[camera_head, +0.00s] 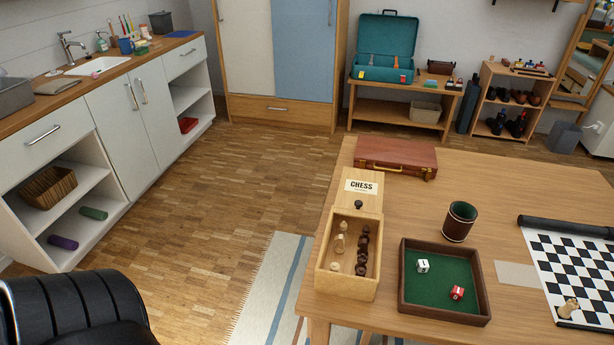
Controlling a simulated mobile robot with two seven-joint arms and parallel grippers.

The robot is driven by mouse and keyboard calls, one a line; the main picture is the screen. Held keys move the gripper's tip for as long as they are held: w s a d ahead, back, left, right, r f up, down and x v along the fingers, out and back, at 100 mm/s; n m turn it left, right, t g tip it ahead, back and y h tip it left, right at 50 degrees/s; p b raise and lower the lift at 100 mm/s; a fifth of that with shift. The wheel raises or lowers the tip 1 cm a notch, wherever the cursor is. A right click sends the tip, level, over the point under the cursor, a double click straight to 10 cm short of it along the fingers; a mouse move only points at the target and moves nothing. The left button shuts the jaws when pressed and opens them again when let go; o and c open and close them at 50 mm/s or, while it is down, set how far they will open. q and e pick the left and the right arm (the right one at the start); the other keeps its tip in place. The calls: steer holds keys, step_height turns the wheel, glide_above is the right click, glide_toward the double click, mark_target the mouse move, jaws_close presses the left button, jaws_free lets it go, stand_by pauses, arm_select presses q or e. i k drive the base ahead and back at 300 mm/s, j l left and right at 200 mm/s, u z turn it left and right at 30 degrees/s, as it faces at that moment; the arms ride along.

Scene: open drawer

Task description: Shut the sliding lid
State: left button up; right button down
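A light wooden chess box (346,287) stands on the table near its left edge. Its sliding lid (372,205) is pulled back toward the far end and leaves most of the box open. The lid carries a white label reading CHESS and a small dark knob (358,204) near its front edge. Light chess pieces (340,243) lie on the left inside the box, and dark pieces (363,245) on the right. Neither of my grippers is in view.
Right of the box are a green-lined dice tray (444,312) with two dice, a dark cup (459,221) and a chessboard mat (570,262) with one light piece on it. A reddish-brown case (396,155) lies behind. A black ribbed seat (75,310) is at lower left.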

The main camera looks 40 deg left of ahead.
mark_target(362, 189)
steer(key=i+j+u, duration=0.15)
steer(key=u, duration=0.3)
steer(key=i+u, duration=0.3)
steer(key=u, duration=0.15)
